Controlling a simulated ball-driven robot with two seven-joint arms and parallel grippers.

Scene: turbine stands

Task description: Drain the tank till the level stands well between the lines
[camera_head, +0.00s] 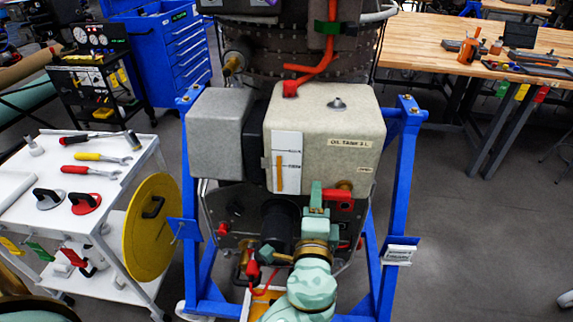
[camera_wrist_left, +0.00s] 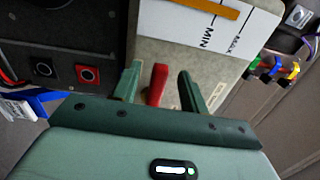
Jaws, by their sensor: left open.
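The beige oil tank (camera_head: 355,115) hangs on the blue stand. Its front has a white gauge strip (camera_head: 287,150) with an orange level column (camera_head: 279,174), whose top looks about at the upper line. The strip's MAX and MIN marks read in the left wrist view (camera_wrist_left: 245,25). A red lever (camera_head: 340,195) sits at the tank's lower front; it also shows in the left wrist view (camera_wrist_left: 157,84). My left gripper (camera_head: 318,195) is open, its two green fingers (camera_wrist_left: 158,88) either side of the lever, with gaps visible. My right gripper is not in view.
A white cart (camera_head: 115,160) with tools and a yellow disc (camera_head: 151,228) stands at the left. A tray-like container (camera_head: 262,300) sits low under the tank, partly hidden by my arm. A wooden bench (camera_head: 420,45) stands back right; the floor at right is clear.

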